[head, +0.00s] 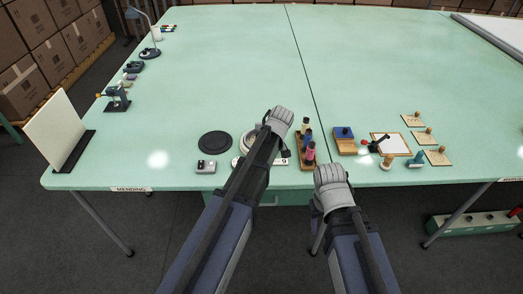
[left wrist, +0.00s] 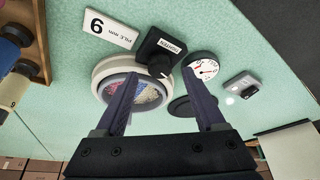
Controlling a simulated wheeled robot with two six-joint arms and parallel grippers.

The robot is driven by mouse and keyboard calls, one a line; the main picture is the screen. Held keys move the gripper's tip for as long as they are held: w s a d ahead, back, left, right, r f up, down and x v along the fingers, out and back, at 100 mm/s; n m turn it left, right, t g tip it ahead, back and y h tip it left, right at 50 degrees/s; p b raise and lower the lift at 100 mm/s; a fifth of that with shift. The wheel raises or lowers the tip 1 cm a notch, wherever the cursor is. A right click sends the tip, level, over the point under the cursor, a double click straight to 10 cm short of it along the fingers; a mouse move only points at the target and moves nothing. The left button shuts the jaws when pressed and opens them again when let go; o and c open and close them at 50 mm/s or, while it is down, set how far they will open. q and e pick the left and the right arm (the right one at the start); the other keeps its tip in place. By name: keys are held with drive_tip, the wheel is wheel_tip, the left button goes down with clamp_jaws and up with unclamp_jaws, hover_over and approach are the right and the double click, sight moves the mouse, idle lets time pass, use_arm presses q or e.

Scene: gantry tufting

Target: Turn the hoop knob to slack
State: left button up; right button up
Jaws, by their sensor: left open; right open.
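The round hoop (left wrist: 103,72) has a pale rim and a speckled, multicoloured inside in the left wrist view. A black block with a round dark knob (left wrist: 160,68) and a white label sits at its edge. A white dial with a red mark (left wrist: 203,70) is just right of the knob. My left gripper (left wrist: 160,80) is open, its two fingers apart, one in front of the hoop and one in front of the dial. In the head view my left arm hides most of the hoop (head: 246,140). My right gripper (head: 331,178) is over the front table edge, its fingers unclear.
A black disc (head: 215,143) and a small grey box (head: 206,167) lie left of the hoop. A number card (left wrist: 110,30) lies beside it. A rack of spools (head: 306,163) and a framed board (head: 391,143) stand to the right. The table's back is largely clear.

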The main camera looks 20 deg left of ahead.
use_arm(q)
drive_tip(key=p+v, duration=0.4)
drive_tip(key=v, duration=0.1)
drive_tip(key=shift+s+d+r, duration=0.15)
drive_tip(key=shift+r, duration=0.15)
drive_tip(key=a+m+h, duration=0.1)
drive_tip(key=m, duration=0.2)
drive_tip(key=s+a+m+t+h, duration=0.1)
drive_tip(key=m, duration=0.3)
drive_tip(key=a+m+t+h, duration=0.1)
drive_tip(key=m, duration=0.2)
drive_tip(key=shift+s+f+h, duration=0.2)
drive_tip(key=shift+h, duration=0.1)
drive_tip(key=shift+d, duration=0.1)
drive_tip(key=b+x, duration=0.7)
drive_tip(key=x, duration=0.1)
